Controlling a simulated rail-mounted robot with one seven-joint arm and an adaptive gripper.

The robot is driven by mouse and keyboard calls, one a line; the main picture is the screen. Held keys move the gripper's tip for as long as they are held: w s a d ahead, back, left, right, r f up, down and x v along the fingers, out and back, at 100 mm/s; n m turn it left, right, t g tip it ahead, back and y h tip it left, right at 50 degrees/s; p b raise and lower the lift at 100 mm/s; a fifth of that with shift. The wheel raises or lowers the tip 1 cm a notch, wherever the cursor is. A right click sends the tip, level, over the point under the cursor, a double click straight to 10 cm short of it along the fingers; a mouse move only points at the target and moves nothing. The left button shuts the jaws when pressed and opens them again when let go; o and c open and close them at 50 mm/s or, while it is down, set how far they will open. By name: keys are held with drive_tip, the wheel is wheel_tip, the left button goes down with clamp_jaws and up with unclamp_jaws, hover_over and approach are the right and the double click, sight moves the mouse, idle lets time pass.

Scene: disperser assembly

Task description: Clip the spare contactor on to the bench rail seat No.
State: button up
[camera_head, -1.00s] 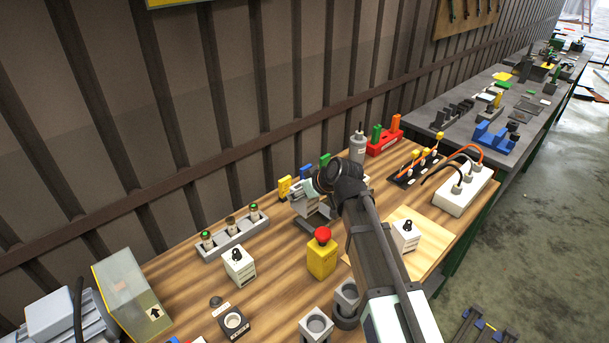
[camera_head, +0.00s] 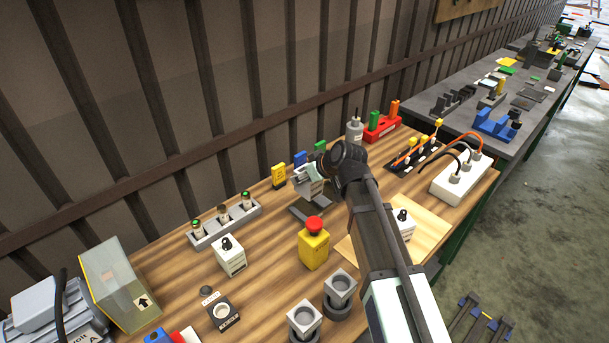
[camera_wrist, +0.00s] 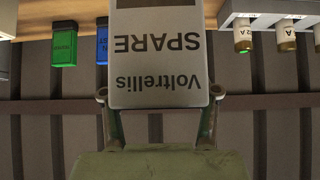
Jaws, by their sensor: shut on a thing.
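My gripper (camera_head: 309,175) is shut on the spare contactor (camera_head: 308,188), a pale block held above the bench. In the wrist view the contactor (camera_wrist: 160,55) shows its label "Voltrellis SPARE" upside down, with a finger at each side. A dark grey rail-like piece (camera_head: 309,209) lies on the bench just below the contactor in the head view. My gripper and arm partly hide it, and I cannot read a seat number. A small gap seems to show between the contactor and this piece.
A yellow box with a red button (camera_head: 314,248) stands in front of the held contactor. A yellow tag (camera_head: 278,175) and a blue one stand behind. A white socket block (camera_head: 462,182) stands right.

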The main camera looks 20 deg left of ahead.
sight(317, 190)
drive_tip(key=shift+f+b, duration=1.8)
drive_tip(key=shift+f, duration=0.95)
drive_tip(key=shift+f+b, duration=1.4)
drive_tip(key=shift+b, duration=0.05)
idle(0.4)
drive_tip(key=o, duration=1.5)
drive_tip(key=shift+d+r, duration=0.1)
drive_tip(key=v, duration=1.2)
drive_tip(key=shift+w, duration=0.1)
